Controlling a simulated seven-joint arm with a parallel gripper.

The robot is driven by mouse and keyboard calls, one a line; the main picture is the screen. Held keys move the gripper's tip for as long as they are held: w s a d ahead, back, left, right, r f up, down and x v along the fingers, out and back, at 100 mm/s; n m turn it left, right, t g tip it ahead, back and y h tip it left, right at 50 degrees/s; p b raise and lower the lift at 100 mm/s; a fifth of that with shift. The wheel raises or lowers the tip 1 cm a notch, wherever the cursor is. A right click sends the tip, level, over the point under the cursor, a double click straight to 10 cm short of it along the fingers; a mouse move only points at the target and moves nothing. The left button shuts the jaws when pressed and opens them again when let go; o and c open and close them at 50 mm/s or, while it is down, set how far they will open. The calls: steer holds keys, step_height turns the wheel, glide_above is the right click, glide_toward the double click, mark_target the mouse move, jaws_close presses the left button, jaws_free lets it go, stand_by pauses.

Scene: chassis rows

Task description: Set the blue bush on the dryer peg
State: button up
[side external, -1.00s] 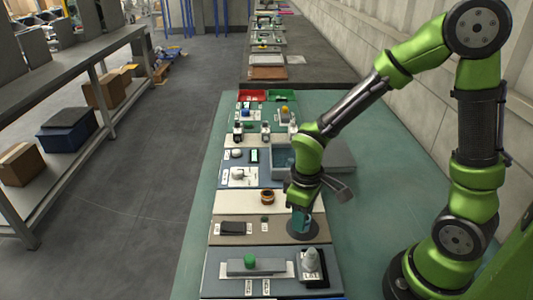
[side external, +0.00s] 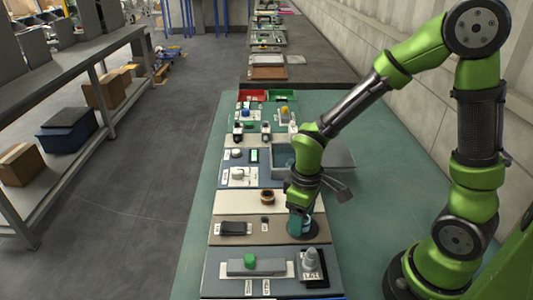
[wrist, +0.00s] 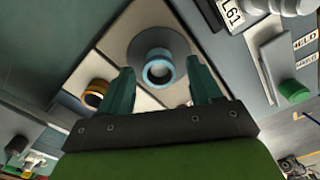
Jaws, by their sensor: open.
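The blue bush (wrist: 158,68) is a light blue ring. My gripper (wrist: 160,82) is open, with one teal finger on each side of the bush and gaps between. In the side view my gripper (side external: 299,222) is low over the round base (side external: 302,235), and a bit of the blue bush (side external: 308,223) shows beside the fingers.
A brown-orange ring (side external: 267,197) stands on the pale panel behind. A black block (side external: 233,228) lies to the left. Nearer are a green knob (side external: 250,260) on a grey bar and a grey fitting (side external: 310,260) on a dark plate. Green table is clear to the right.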

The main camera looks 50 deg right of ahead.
step_height(320, 180, up, 17)
stand_by(0.5)
step_height(320, 180, up, 7)
stand_by(0.9)
stand_by(0.5)
steer(key=s+d+f+m+t+y, duration=0.2)
steer(key=s+f+m+t, duration=0.2)
steer(key=m+t, duration=0.3)
steer(key=shift+s, duration=0.75)
